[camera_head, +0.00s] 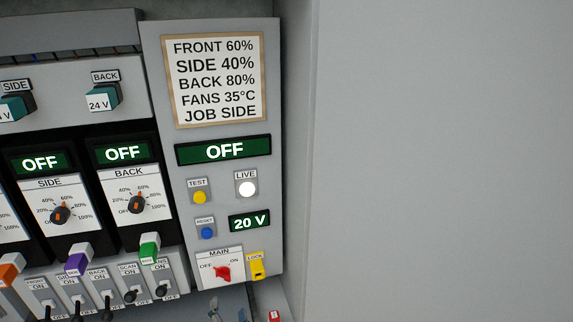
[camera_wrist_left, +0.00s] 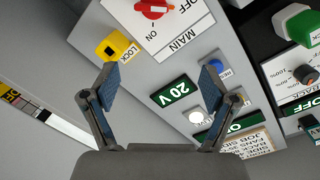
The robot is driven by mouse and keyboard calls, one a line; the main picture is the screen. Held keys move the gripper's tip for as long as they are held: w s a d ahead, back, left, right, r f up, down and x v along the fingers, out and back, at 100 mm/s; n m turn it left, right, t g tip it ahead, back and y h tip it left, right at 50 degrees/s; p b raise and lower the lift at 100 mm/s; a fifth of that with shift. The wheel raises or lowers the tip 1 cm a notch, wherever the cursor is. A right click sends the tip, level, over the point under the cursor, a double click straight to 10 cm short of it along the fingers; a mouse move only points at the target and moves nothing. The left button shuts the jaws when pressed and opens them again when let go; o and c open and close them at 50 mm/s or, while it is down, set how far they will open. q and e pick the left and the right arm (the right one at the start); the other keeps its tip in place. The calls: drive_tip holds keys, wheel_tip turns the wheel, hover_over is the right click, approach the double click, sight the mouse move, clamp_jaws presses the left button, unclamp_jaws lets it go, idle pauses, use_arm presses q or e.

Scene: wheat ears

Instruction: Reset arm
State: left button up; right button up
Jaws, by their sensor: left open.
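My left gripper (camera_wrist_left: 158,80) shows in the left wrist view with its two fingers spread apart and nothing between them. It faces the control panel, which appears turned over in that view. The red MAIN knob (camera_head: 223,273) is at the lower part of the panel in the head view; it also shows at the top of the left wrist view (camera_wrist_left: 153,8). The yellow LOCK piece (camera_head: 257,266) sits right of it, and near the left finger in the wrist view (camera_wrist_left: 116,46). In the head view only a small grey part at the bottom edge may be my gripper. My right gripper is not in view.
The panel's main display (camera_head: 224,150) reads OFF and a small display (camera_head: 249,222) reads 20 V. The white LIVE lamp (camera_head: 247,189) looks lit. SIDE (camera_head: 60,215) and BACK (camera_head: 136,204) dials and several toggles are at left. A plain grey surface (camera_head: 440,160) fills the right.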

use_arm(q)
drive_tip(key=s+f+g+h+p, duration=0.15)
drive_tip(key=s+f+g, duration=0.35)
drive_tip(key=f, duration=1.1)
drive_tip(key=s+f+g+h+p, duration=0.15)
drive_tip(key=s+f, duration=0.45)
drive_tip(key=f, duration=1.1)
drive_tip(key=s+a+f+n+g, duration=0.1)
drive_tip(key=s+a+f+g, duration=0.1)
drive_tip(key=s+f, duration=0.4)
drive_tip(key=s+a+f+n+g+h, duration=0.1)
drive_tip(key=s+f, duration=0.5)
drive_tip(key=s, duration=0.6)
drive_tip(key=s+a+f+n+g, duration=0.1)
drive_tip(key=s+a+f+g, duration=0.2)
drive_tip(key=s, duration=0.6)
wheel_tip(320, 180, down, 4)
drive_tip(key=shift+s+r+n+g, duration=0.2)
drive_tip(key=shift+n+g, duration=0.2)
drive_tip(key=shift+g, duration=0.75)
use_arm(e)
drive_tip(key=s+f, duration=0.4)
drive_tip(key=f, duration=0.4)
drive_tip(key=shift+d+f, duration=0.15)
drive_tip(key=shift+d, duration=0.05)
